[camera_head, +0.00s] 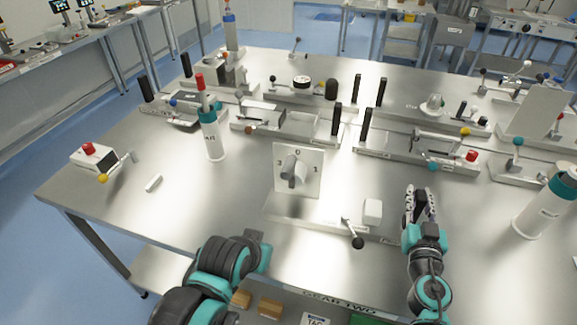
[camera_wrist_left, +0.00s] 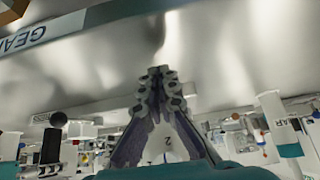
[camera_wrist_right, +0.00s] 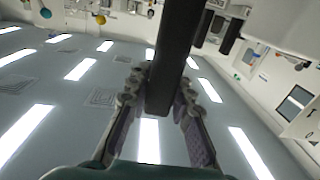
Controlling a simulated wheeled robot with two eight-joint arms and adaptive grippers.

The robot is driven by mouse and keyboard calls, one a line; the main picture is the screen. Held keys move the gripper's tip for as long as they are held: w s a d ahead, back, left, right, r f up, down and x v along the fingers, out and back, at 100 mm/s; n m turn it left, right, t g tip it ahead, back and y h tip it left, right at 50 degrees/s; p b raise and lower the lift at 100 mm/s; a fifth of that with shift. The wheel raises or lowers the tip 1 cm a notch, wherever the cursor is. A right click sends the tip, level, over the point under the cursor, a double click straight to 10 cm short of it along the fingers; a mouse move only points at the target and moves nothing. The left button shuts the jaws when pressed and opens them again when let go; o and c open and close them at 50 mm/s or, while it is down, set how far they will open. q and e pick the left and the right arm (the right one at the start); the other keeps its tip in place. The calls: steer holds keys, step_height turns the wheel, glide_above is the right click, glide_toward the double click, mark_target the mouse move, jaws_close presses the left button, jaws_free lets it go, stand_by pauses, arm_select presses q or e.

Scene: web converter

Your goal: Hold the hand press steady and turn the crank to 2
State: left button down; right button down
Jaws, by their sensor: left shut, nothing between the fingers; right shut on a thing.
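The hand press has an upright white plate (camera_head: 314,160) numbered 3, 0 and 1, with a grey crank (camera_head: 293,170) at its centre. Its long base (camera_head: 280,206) runs right, past a black-ball lever (camera_head: 357,242). My right gripper (camera_head: 422,192) stands at the base's right end. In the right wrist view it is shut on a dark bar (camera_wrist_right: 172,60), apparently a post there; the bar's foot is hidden. My left gripper (camera_head: 260,240) is shut and empty near the table's front edge, apart from the crank. The left wrist view shows a 2 (camera_wrist_left: 168,156) between its fingers.
A white block (camera_head: 373,211) sits beside the lever. A white bottle (camera_head: 212,135) stands left of the plate and another (camera_head: 545,205) at the right. Other stations (camera_head: 290,122) fill the back. The table (camera_head: 190,200) is mostly clear at front left.

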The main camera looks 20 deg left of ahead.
arm_select(q)
steer(key=n, duration=0.1)
steer(key=n+g+h, duration=0.1)
steer(key=shift+w+a+f+n, duration=0.15)
steer(key=shift+a+f+n, duration=0.15)
steer(key=shift+a+f, duration=0.1)
steer(key=shift+w+a+n+h, duration=0.1)
steer(key=shift+w+n+h, duration=0.1)
steer(key=shift+n+h, duration=0.5)
steer(key=shift+w+n+h, duration=0.2)
steer(key=shift+n+h, duration=0.5)
steer(key=shift+n, duration=0.1)
steer(key=r+n+h, duration=0.1)
steer(key=w+r+n+t+h, duration=0.1)
steer(key=shift+w+a+r+n+h, duration=0.1)
steer(key=shift+w+r+n+h, duration=0.1)
steer(key=shift+n+h, duration=0.2)
steer(key=s+a+r+n+t+h, duration=0.3)
steer(key=a+r+t+h, duration=0.45)
steer(key=r, duration=0.65)
steer(key=w+d+r+y, duration=0.1)
steer(key=w+d+r, duration=0.1)
steer(key=w+d, duration=0.5)
steer(key=shift+w+d, duration=0.2)
steer(key=shift+d, duration=0.15)
